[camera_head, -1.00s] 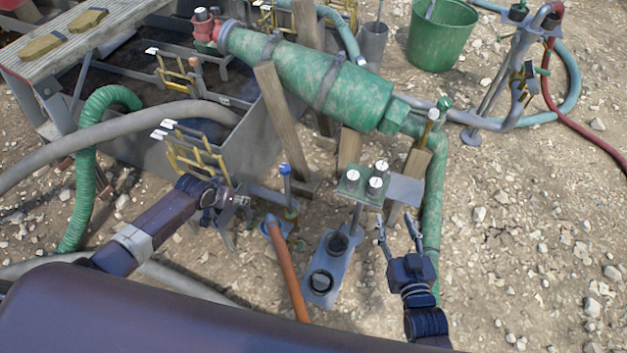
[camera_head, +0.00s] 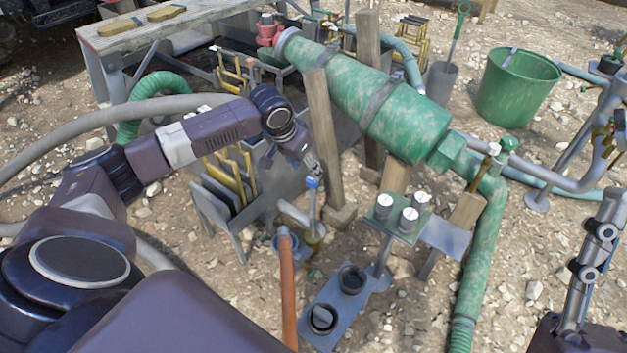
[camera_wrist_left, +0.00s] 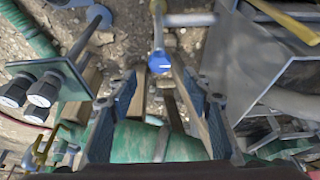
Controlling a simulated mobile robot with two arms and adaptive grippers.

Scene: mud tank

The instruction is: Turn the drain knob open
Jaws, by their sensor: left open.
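The drain knob (camera_head: 312,183) is a blue-topped handle on a short upright rod beside the grey tank, above the orange hose. My left gripper (camera_head: 312,163) is just above the knob in the head view, its fingers small and partly hidden by the wrist. In the left wrist view the open jaws (camera_wrist_left: 158,85) have nothing between their tips, and the blue knob (camera_wrist_left: 158,62) shows ahead, roughly centred between them. Contact cannot be seen. My right gripper (camera_head: 592,245) is at the right edge, seen side-on and partly cut off, away from the knob.
A wooden post (camera_head: 322,130) stands close to the right of my left gripper. Yellow racks (camera_head: 232,172) are at its left. The green cylinder (camera_head: 385,110) slopes behind. A stand with white-topped knobs (camera_head: 408,215) is at the right. An orange hose (camera_head: 287,290) runs below.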

